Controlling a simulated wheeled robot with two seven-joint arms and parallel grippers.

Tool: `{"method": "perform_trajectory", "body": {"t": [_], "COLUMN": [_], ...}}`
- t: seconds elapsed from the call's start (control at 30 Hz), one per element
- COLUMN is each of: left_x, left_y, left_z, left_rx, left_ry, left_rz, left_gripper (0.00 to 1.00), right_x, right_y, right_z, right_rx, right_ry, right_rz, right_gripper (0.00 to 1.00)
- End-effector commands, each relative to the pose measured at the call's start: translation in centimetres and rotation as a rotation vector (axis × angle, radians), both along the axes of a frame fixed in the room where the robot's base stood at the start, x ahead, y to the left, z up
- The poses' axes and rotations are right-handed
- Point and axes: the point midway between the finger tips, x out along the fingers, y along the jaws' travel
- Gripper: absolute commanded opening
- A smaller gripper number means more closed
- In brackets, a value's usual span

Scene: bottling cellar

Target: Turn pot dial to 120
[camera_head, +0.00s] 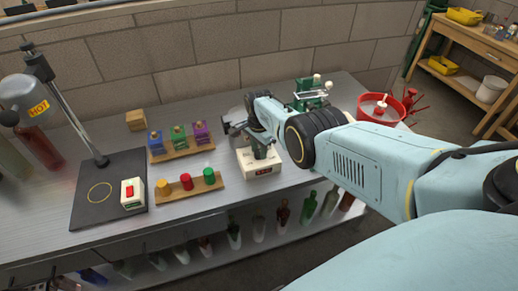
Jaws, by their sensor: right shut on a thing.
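My right gripper (262,149) comes down over the top of this box, pointing downward. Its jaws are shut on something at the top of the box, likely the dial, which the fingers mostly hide. The display is too small to read. My left gripper is not in view.
Left of the box are a wooden board (192,189) with yellow, red and green knobs and a rack (183,150) with coloured blocks. A hot-air stand (100,158) is at the left, with a white switch box (132,193) on its base. A red round tray (367,107) lies right.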

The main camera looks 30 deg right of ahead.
Motion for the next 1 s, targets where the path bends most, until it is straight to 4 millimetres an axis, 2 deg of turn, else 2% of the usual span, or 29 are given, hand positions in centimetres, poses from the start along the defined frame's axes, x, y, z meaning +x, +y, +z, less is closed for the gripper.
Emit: {"method": "perform_trajectory", "body": {"t": [0.03, 0.07, 0.23, 0.5, 0.63, 0.77, 0.97, 1.0], "left_x": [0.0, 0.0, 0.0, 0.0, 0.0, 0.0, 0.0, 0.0], "left_y": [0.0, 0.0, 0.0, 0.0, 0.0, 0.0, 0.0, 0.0], "left_z": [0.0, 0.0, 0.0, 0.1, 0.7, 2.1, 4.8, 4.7], "left_rx": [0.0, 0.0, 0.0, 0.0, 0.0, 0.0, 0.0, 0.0], "left_ry": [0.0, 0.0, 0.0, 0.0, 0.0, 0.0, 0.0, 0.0], "left_rz": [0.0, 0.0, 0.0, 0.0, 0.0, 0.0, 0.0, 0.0], "left_gripper": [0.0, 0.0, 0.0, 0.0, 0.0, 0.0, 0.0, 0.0], "right_x": [0.0, 0.0, 0.0, 0.0, 0.0, 0.0, 0.0, 0.1], "right_y": [0.0, 0.0, 0.0, 0.0, 0.0, 0.0, 0.0, 0.0], "right_z": [0.0, 0.0, 0.0, 0.1, 0.8, 2.4, 6.0, 6.3], "right_rx": [-0.001, -0.001, 0.0, 0.0, 0.0, 0.0, 0.0, -0.001], "right_ry": [0.0, 0.0, 0.0, 0.0, 0.0, -0.001, -0.002, -0.003], "right_rz": [0.001, 0.001, 0.001, 0.001, 0.001, 0.001, 0.001, 0.001], "right_gripper": [0.09, 0.33, 0.53, 0.53, 0.53, 0.53, 0.53, 0.53]}}
